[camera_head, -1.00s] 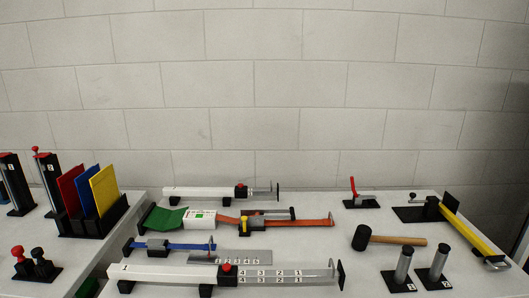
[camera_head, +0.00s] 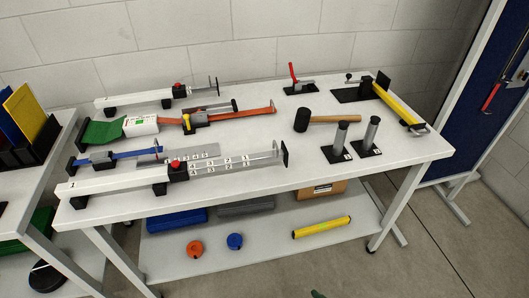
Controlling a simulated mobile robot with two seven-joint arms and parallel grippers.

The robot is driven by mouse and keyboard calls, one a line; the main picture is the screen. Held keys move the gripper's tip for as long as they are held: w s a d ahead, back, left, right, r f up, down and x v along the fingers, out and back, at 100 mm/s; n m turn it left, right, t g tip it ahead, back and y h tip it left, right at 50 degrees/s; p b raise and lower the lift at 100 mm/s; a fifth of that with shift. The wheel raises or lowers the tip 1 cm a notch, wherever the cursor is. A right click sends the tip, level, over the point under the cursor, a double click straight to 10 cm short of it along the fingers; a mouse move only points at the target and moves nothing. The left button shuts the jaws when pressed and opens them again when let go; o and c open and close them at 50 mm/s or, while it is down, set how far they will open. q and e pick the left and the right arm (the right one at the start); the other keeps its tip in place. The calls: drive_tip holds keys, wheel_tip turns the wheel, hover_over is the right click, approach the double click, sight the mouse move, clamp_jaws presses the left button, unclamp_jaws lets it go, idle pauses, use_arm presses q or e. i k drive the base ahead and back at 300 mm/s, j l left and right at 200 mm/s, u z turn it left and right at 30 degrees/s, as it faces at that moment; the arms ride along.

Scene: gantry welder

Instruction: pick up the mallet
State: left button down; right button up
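The mallet (camera_head: 325,119) lies on its side on the white table (camera_head: 235,197), right of the middle. Its black head (camera_head: 302,120) is on the left and its wooden handle (camera_head: 336,118) points right. Nothing covers it. Neither of my grippers can be made out in view.
Two metal cylinders on black bases (camera_head: 341,136) stand just in front of the handle. A red-handled clamp (camera_head: 295,80) stands behind the mallet, and a yellow bar (camera_head: 398,103) lies to its right. Long white rails (camera_head: 165,178) fill the table's left. A lower shelf (camera_head: 265,245) holds several items.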

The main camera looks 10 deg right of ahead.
sight(303, 117)
drive_tip(key=l+u, duration=0.15)
drive_tip(key=u, duration=0.2)
drive_tip(key=l+u, duration=0.1)
drive_tip(key=u, duration=0.25)
drive_tip(key=l+u, duration=0.15)
drive_tip(key=u, duration=0.15)
drive_tip(key=k+l+u, duration=0.1)
drive_tip(key=l+u, duration=0.15)
drive_tip(key=l, duration=0.2)
drive_tip(key=k+l+u, duration=0.25)
drive_tip(key=l, duration=0.15)
drive_tip(key=i, duration=0.1)
